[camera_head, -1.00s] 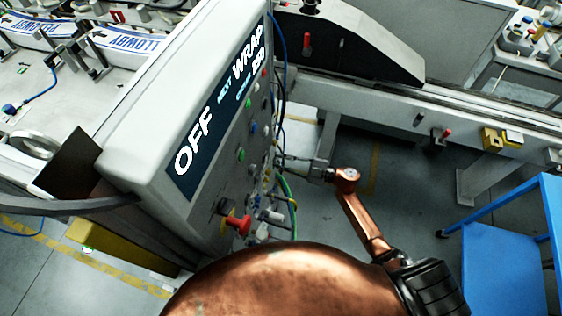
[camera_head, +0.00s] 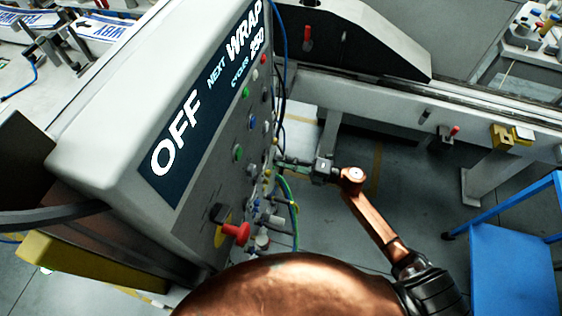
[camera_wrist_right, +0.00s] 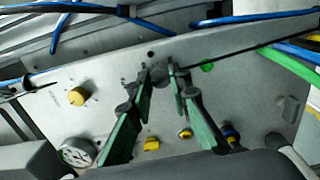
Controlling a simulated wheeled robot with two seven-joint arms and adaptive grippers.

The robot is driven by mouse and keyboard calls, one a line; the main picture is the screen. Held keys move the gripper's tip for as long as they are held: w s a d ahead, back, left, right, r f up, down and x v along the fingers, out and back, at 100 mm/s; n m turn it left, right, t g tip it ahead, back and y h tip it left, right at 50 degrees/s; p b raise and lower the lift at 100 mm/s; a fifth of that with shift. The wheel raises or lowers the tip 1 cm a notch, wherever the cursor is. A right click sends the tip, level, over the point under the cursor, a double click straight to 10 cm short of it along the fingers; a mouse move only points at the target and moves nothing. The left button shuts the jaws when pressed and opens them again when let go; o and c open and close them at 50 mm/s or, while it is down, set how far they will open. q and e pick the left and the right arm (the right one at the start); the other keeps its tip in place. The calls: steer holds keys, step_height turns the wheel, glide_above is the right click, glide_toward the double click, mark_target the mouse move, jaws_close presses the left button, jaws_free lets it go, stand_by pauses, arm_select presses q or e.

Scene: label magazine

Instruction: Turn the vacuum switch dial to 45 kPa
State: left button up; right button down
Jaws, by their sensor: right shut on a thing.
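My right gripper (camera_head: 287,161) reaches the side of the grey control cabinet (camera_head: 110,130) in the head view. In the right wrist view its two green-padded fingers (camera_wrist_right: 161,80) close on a small grey part (camera_wrist_right: 159,72) on the panel, probably the switch dial. The fingers cover much of it, and no scale or 45 kPa mark is readable. A yellow knob (camera_wrist_right: 77,95) with marks around it sits left of the fingers, apart from them. A round white-faced gauge (camera_wrist_right: 78,152) is below that knob; its reading is too small to tell. My left gripper is not in view.
Several yellow and blue fittings (camera_wrist_right: 184,134) sit below the fingers. Blue and green hoses (camera_wrist_right: 290,52) cross at the right. A blue cart (camera_head: 510,265) stands right of my arm, with open floor between.

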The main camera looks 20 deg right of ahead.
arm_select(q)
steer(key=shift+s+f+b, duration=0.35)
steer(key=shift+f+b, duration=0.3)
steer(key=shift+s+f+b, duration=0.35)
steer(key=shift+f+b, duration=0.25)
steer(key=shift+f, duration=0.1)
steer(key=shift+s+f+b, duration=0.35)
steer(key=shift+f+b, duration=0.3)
arm_select(e)
steer(key=shift+s+f+n, duration=0.1)
steer(key=shift+f+n, duration=0.05)
steer(key=shift+n, duration=2.85)
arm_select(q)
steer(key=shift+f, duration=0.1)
arm_select(e)
steer(key=c, duration=1.8)
jaws_free()
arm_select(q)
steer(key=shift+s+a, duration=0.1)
arm_select(e)
steer(key=v, duration=1.2)
